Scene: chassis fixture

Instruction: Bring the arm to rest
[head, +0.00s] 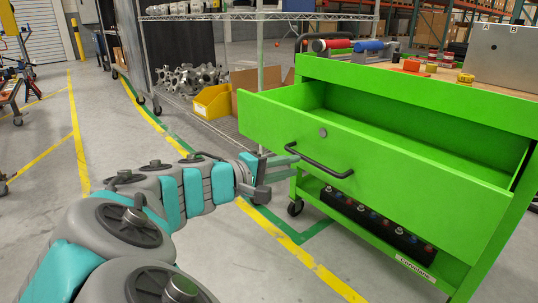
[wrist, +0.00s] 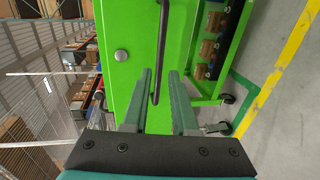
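My arm reaches from the lower left of the head view to the front of a green cart. My gripper (head: 283,172) is beside the left end of the drawer's black handle (head: 318,163). In the wrist view my gripper (wrist: 160,78) has its two fingers apart, with the end of the handle (wrist: 163,45) showing in the gap between them. I cannot tell whether the handle lies between the fingers or just beyond them. The green drawer (head: 375,150) is pulled out and its visible inside looks empty.
The green cart (head: 420,88) has a wooden top with a red roll (head: 332,45), a blue roll (head: 368,46) and a metal plate (head: 505,58). A wire rack with a yellow bin (head: 212,102) stands behind.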

